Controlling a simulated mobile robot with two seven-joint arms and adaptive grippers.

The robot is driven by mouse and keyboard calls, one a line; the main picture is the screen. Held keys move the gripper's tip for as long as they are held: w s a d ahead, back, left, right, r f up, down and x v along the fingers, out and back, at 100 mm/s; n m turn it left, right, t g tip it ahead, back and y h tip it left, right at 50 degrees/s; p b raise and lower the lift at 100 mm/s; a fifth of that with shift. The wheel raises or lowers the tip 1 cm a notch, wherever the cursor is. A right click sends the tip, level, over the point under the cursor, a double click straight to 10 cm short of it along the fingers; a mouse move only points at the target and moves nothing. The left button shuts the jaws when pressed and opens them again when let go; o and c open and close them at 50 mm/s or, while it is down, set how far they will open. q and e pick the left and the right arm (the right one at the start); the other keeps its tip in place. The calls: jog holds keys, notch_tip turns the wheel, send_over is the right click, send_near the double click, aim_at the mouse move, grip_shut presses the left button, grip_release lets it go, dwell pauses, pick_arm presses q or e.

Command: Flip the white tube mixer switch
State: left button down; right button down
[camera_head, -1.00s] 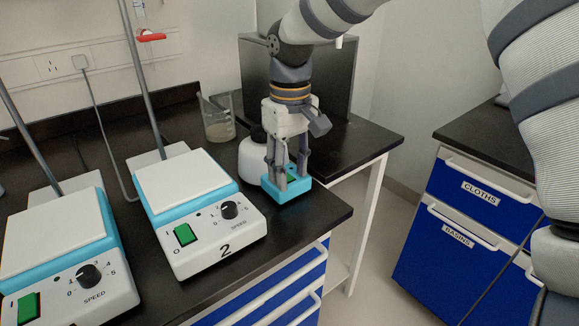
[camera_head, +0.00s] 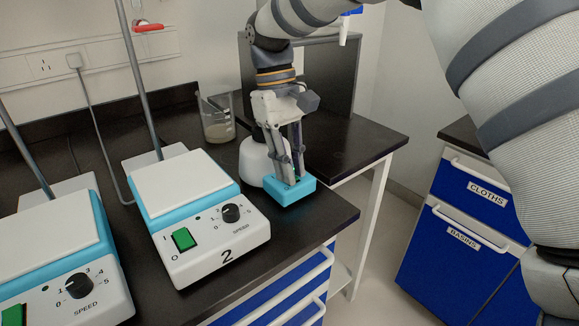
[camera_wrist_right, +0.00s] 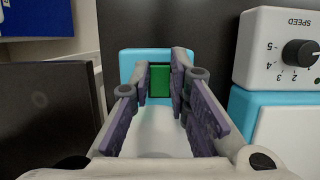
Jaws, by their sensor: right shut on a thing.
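The white tube mixer (camera_head: 256,163) stands on the black bench, right of the hotplate marked 2. It has a rounded white body and a light blue front part (camera_head: 291,193), also seen in the wrist view (camera_wrist_right: 138,63). Its green switch (camera_wrist_right: 160,82) shows in the wrist view between my fingers; in the head view my fingers mostly cover it. My right gripper (camera_head: 290,177) reaches down from above, its two fingertips at the switch's sides, shut on it. In the wrist view the gripper (camera_wrist_right: 161,82) also partly covers the mixer body. My left gripper is out of view.
Hotplate 2 (camera_head: 180,186), with its own green switch and speed knob, stands close on the left, another hotplate (camera_head: 55,240) beyond it. A beaker (camera_head: 217,118) stands behind the mixer. The bench's right edge is near. Blue drawers (camera_head: 470,225) stand across a gap.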

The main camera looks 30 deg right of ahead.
jog(key=shift+f, duration=0.1)
jog(key=c, duration=1.5)
grip_release()
jog(key=v, duration=1.2)
